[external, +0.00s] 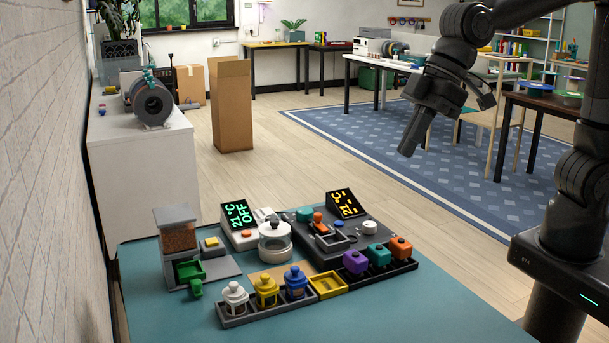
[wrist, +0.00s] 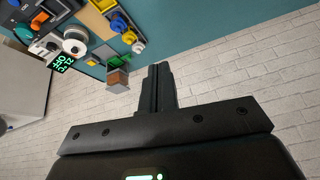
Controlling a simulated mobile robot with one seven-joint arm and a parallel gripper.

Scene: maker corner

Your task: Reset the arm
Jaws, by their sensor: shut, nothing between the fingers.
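My gripper (external: 408,152) is raised in the air at the upper right of the external view, well above the floor and to the right of the teal table (external: 165,315). Its fingers point down and are closed together, with nothing between them. In the wrist view my gripper (wrist: 158,68) shows its closed dark fingers at the middle, against the white brick wall. My arm is bent and clear of everything on the table.
The table holds a hopper device (external: 177,240), a display reading 21 °C OFF (external: 239,214), a second display (external: 346,203), a white lidded pot (external: 274,243) and racks of coloured jars (external: 266,290). A tall cardboard box (external: 231,105) stands behind. The floor between is clear.

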